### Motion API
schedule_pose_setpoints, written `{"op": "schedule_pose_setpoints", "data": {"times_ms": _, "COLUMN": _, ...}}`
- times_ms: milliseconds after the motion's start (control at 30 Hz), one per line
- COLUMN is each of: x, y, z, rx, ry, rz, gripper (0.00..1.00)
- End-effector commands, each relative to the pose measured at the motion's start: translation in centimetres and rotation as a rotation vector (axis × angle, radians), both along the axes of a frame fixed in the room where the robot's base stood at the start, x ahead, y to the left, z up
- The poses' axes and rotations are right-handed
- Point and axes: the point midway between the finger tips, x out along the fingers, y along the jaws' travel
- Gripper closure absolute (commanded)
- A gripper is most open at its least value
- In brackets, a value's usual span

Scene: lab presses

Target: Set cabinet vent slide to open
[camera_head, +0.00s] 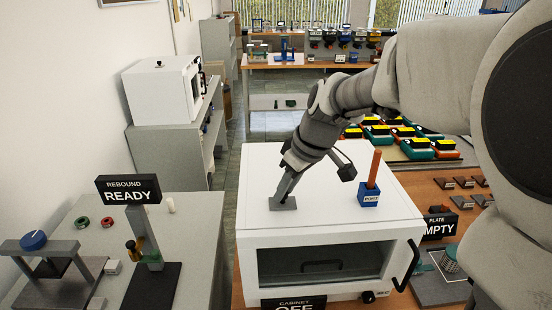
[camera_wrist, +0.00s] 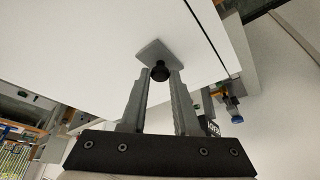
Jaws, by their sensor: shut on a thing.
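The white cabinet (camera_head: 330,229) stands on the bench in the middle of the head view, its windowed door facing front. The vent slide is a small grey plate (camera_head: 291,206) on the cabinet top, near the left edge. In the wrist view the plate (camera_wrist: 154,52) carries a dark round knob (camera_wrist: 160,73). My gripper (camera_head: 283,197) points down at the slide, and its fingers (camera_wrist: 161,84) are shut on the knob from both sides. In the head view the gripper hides the knob. A sign reading CABINET OFF (camera_head: 294,304) sits at the front, partly cut off.
A blue block (camera_head: 369,198) with an upright orange stick stands on the cabinet top, right of my gripper. A READY sign (camera_head: 128,189) and a press (camera_head: 48,257) stand on the left bench. A PLATE EMPTY sign (camera_head: 440,228) is at right. The cabinet top's front middle is clear.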

Motion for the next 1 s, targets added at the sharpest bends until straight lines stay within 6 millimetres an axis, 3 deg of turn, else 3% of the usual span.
{"op": "schedule_pose_setpoints", "data": {"times_ms": 833, "x": 0.1, "y": 0.0, "z": 0.1, "rx": 0.0, "ry": -0.001, "rz": 0.0, "gripper": 1.0}}
{"op": "schedule_pose_setpoints", "data": {"times_ms": 1000, "x": 1.7, "y": -0.1, "z": -0.1, "rx": -0.001, "ry": -0.001, "rz": -0.001, "gripper": 1.0}}
